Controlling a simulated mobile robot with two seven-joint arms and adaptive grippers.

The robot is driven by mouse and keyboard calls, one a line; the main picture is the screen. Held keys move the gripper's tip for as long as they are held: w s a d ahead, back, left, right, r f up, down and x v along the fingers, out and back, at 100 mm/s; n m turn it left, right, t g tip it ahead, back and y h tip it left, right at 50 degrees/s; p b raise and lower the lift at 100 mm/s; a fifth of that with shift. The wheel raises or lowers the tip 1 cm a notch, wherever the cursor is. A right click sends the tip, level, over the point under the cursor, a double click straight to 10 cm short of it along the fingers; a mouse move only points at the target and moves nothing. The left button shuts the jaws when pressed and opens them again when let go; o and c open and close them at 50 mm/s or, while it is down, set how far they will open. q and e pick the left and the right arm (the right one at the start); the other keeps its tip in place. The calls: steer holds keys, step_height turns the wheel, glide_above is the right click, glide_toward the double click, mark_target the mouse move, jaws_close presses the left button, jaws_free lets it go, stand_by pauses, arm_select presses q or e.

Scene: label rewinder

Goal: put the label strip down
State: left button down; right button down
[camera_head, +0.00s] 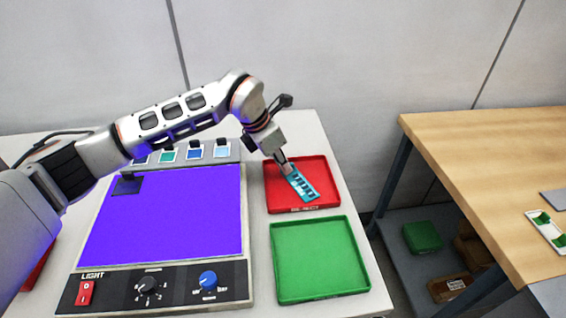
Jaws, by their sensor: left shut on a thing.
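A teal label strip (302,186) with dark markings shows over the red tray (328,169). My left gripper (285,165) is shut on the strip's upper left end. The strip slants down to the right within the tray's outline. I cannot tell whether its lower end touches the tray floor. My right gripper is not in the head camera view.
An empty green tray (320,260) is in front of the red tray. A light panel (170,215) glowing violet, with a switch and knobs, fills the table's left part. A wooden table (500,170) stands to the right, across a gap.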

arm_select(q)
steer(key=shift+f, duration=0.1)
steer(key=c, duration=2.2)
jaws_free()
steer(key=shift+o, duration=0.2)
steer(key=shift+r, duration=0.3)
steer(key=b+v, duration=0.1)
steer(key=v, duration=1)
steer(key=shift+a+r, duration=0.2)
steer(key=shift+r, duration=0.15)
steer(key=shift+s, duration=0.15)
